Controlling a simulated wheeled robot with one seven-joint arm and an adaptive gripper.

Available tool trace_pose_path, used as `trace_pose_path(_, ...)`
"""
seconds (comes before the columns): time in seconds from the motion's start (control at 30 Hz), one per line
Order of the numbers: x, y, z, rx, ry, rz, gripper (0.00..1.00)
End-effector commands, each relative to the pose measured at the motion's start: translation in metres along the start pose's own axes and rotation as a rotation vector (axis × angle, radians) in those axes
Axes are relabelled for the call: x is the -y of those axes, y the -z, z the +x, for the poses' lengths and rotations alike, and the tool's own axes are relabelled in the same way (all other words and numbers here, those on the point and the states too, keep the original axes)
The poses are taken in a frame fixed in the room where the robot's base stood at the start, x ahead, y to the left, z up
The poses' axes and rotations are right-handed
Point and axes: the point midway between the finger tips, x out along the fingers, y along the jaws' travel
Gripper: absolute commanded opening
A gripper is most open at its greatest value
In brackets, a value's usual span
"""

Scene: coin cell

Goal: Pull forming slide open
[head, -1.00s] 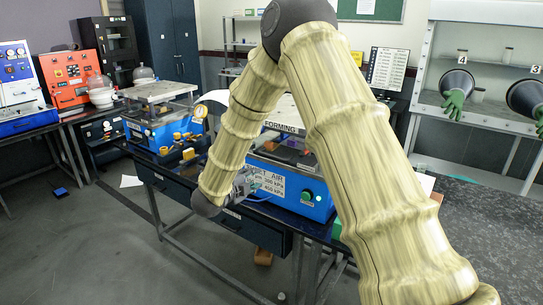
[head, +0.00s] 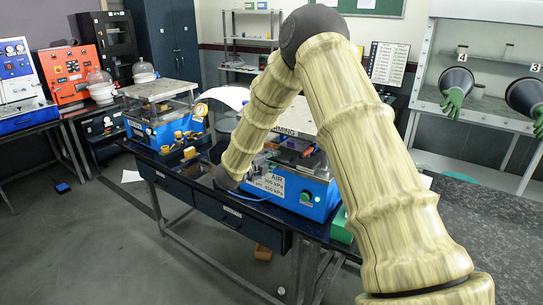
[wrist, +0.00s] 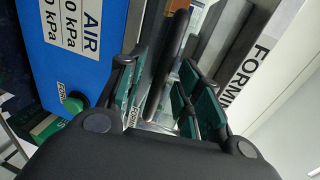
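The blue forming station (head: 285,192) stands on the dark bench in the head view, with a pale top plate marked FORMING (head: 296,120). It fills the left of the wrist view as a blue panel (wrist: 75,45). My gripper (wrist: 155,90) shows in the wrist view with its green-padded fingers apart. A long black bar (wrist: 170,62), perhaps part of the slide, runs between them, with visible gaps beside it. I cannot tell whether either pad touches it. In the head view my own arm hides the gripper and much of the station's left side.
A green button (wrist: 72,104) sits on the panel close to my left finger. The FORMING plate edge (wrist: 250,75) lies close to my right finger. Another blue station (head: 165,128) with yellow parts stands left along the bench. A green box (head: 341,226) is at the right.

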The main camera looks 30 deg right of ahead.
Motion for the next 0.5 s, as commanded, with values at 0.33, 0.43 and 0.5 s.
trace_pose_path(0.33,-0.0004,0.0000,0.0111,0.001,0.000,-0.001,0.35)
trace_pose_path(0.43,-0.0005,0.0001,0.0110,0.001,0.000,-0.001,0.35)
trace_pose_path(0.5,-0.0005,0.0001,0.0109,0.001,0.000,-0.001,0.27)
